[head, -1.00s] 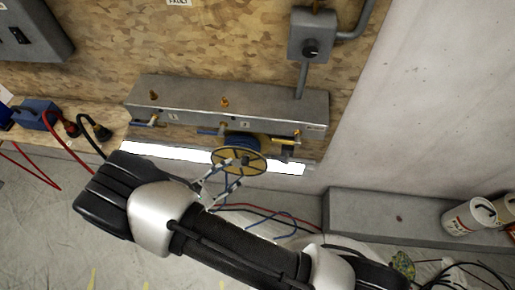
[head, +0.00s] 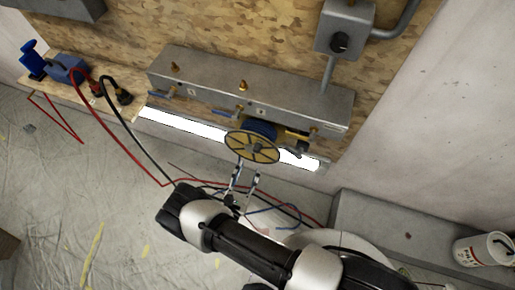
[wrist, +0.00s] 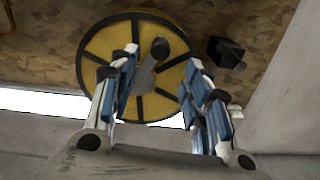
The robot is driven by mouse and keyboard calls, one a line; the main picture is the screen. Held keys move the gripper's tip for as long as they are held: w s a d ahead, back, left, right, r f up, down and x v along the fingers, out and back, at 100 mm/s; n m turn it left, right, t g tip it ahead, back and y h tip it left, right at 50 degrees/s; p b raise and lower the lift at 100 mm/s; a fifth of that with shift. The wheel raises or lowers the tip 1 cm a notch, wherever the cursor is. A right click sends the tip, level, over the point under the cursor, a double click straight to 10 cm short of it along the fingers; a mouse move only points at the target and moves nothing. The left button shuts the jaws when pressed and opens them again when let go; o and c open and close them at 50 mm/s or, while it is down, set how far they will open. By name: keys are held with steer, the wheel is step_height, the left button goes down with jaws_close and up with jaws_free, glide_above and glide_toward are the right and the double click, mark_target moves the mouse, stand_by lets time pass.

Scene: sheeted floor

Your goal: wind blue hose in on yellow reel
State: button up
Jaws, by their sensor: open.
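The yellow reel (head: 252,147) with dark spokes is mounted under the grey metal manifold on the wall board. Blue hose (head: 262,130) shows wound behind its face. A loose blue length (head: 290,212) lies in a curve on the floor below. My gripper (head: 245,172) is open and empty just below and in front of the reel. In the wrist view the reel (wrist: 95,65) fills the upper middle, with a dark round knob or crank handle (wrist: 160,48) on a grey arm. The open fingers (wrist: 155,85) frame the reel's lower part from either side. I cannot tell whether they touch it.
The grey manifold (head: 300,97) with brass fittings and valve levers runs above the reel. Red (head: 130,158) and black cables trail from a shelf on the left. A grey ledge (head: 385,230) and a white bucket (head: 478,250) stand at right. Floor at left is mostly clear.

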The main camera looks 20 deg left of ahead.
mark_target(256, 152)
steer(key=w, duration=0.7)
steer(key=w+d+b, duration=0.1)
steer(key=w, duration=0.2)
steer(key=shift+w, duration=0.15)
jaws_close()
stand_by(0.4)
